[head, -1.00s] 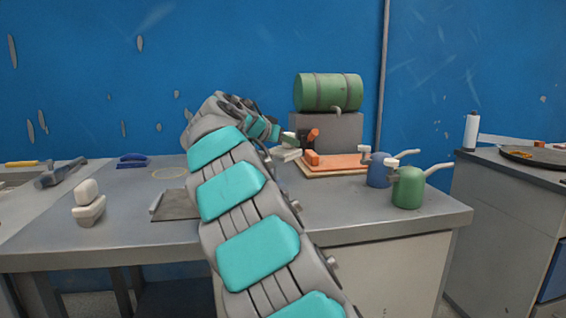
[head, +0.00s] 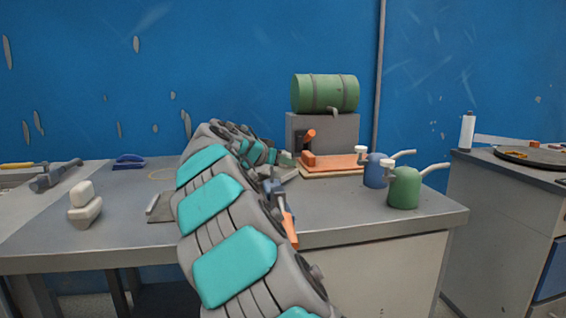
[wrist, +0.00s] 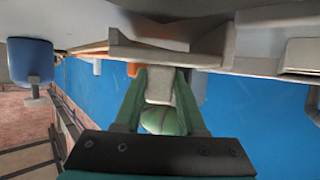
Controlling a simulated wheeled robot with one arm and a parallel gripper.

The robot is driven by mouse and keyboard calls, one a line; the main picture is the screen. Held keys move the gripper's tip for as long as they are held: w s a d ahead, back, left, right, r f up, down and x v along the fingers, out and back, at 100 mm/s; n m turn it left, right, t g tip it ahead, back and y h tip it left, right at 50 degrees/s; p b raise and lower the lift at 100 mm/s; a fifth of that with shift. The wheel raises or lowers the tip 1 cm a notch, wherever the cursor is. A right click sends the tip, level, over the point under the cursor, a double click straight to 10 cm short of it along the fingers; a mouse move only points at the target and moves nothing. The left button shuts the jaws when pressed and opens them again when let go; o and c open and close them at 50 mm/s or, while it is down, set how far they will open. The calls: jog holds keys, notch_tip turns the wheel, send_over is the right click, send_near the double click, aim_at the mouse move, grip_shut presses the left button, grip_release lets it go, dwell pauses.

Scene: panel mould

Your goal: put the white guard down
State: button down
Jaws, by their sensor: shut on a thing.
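The white guard (wrist: 165,56) is in my gripper (wrist: 160,88). In the wrist view it is a pale flat plate with a grey block-like grip, and the green fingers are shut on that grip from both sides. In the head view my gripper (head: 284,160) is over the bench, left of the board with the orange slab. Only a small pale part of the guard (head: 290,175) shows there, low near the bench top; my arm hides the rest. I cannot tell whether the guard touches the bench.
The orange slab (head: 338,161) on its board lies just right of the guard. A green drum (head: 325,93) rests on a grey block (head: 338,132) behind. Blue (head: 375,172) and green (head: 404,188) cans stand right.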

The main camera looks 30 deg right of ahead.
jog(key=c, duration=0.5)
grip_release()
